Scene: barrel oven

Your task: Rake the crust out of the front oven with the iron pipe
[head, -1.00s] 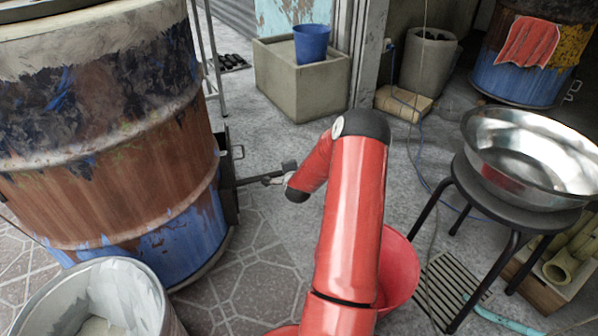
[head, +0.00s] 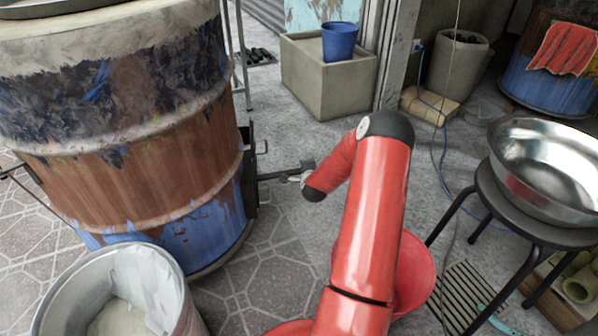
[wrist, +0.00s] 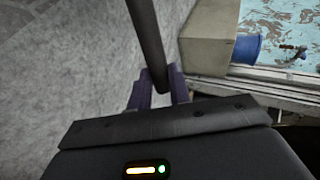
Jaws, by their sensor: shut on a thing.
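The front oven (head: 130,165) is a rusty, blue-stained barrel at the left of the head view. A dark metal opening frame (head: 249,185) is on its right side. My gripper (head: 296,178) is beside that opening, shut on the dark iron pipe (head: 275,176). The pipe runs left from my gripper to the opening; its far end is out of sight there. In the wrist view, the pipe (wrist: 147,38) stands between the purple fingers of my gripper (wrist: 160,88). The crust and the oven's inside are hidden.
A bin with a pale liner (head: 120,295) stands before the oven. A steel basin (head: 548,170) sits on a black stool (head: 500,215) at right. A red tub (head: 415,275) is behind my arm. A concrete block (head: 325,85) with a blue bucket (head: 339,41) stands behind.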

